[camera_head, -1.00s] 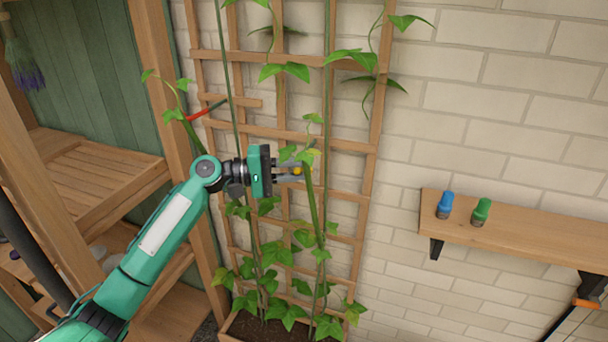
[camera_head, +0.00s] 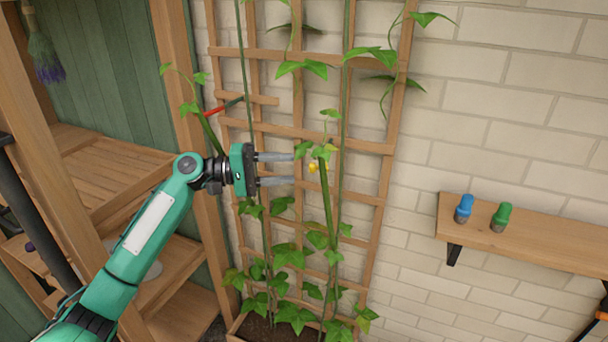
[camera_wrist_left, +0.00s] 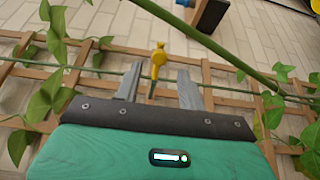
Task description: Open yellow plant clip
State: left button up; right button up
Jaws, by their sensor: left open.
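The small yellow plant clip (camera_head: 312,167) is beside the thick green stem (camera_head: 326,190) in front of the wooden trellis. My left gripper (camera_head: 293,168) points right at it, its two fingers spread and empty, with the tips just short of the clip. In the left wrist view the yellow clip (camera_wrist_left: 158,60) shows beyond and between the open fingertips of my left gripper (camera_wrist_left: 160,70), near a thin green stake. I cannot tell whether the clip's jaws are open or shut. My right gripper is not in view.
The trellis (camera_head: 345,54) stands against a brick wall with leafy vines. A red clip (camera_head: 214,111) is near another stem on the left. A wooden shelf (camera_head: 545,245) on the right holds a blue (camera_head: 464,209) and a green (camera_head: 501,217) object. Wooden shelving (camera_head: 115,180) is at left.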

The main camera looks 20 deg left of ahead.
pick_arm(q)
jog(key=b+v, duration=0.1)
jog(key=v, duration=0.6)
jog(key=shift+b, duration=0.3)
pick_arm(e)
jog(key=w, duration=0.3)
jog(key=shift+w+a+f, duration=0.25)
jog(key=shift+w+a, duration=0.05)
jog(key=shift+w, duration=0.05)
pick_arm(q)
jog(key=shift+c, duration=0.4)
